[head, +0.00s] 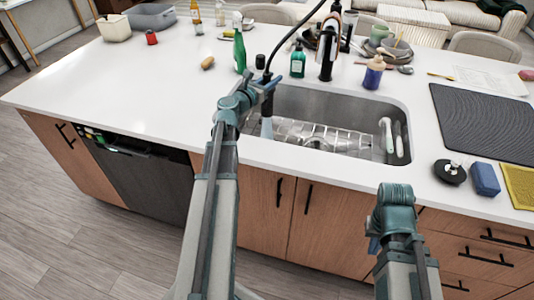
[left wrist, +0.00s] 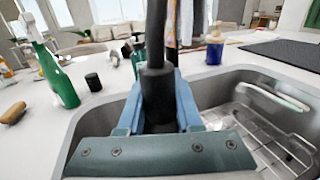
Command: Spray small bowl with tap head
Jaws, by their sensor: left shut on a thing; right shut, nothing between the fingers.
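My left gripper (head: 266,88) is shut on the black tap head, over the left part of the sink (head: 290,95). In the left wrist view the dark tap head (left wrist: 158,88) sits between the blue fingers. Its hose (head: 292,38) arcs up toward the back. A pale blue-grey streak, perhaps water, shows below the gripper in the head view. A small rounded, clear-looking shape, perhaps the small bowl (head: 318,143), lies on the rack at the sink's near side; its outline is unclear. My right gripper (head: 373,244) is shut and empty, low in front of the cabinets.
A green spray bottle (head: 239,52), green soap bottle (head: 298,62) and blue bottle (head: 374,72) stand behind the sink. A wire rack (left wrist: 270,135) lies in the sink. A dark mat (head: 485,120), blue sponge (head: 485,179) and black brush (head: 450,172) lie right.

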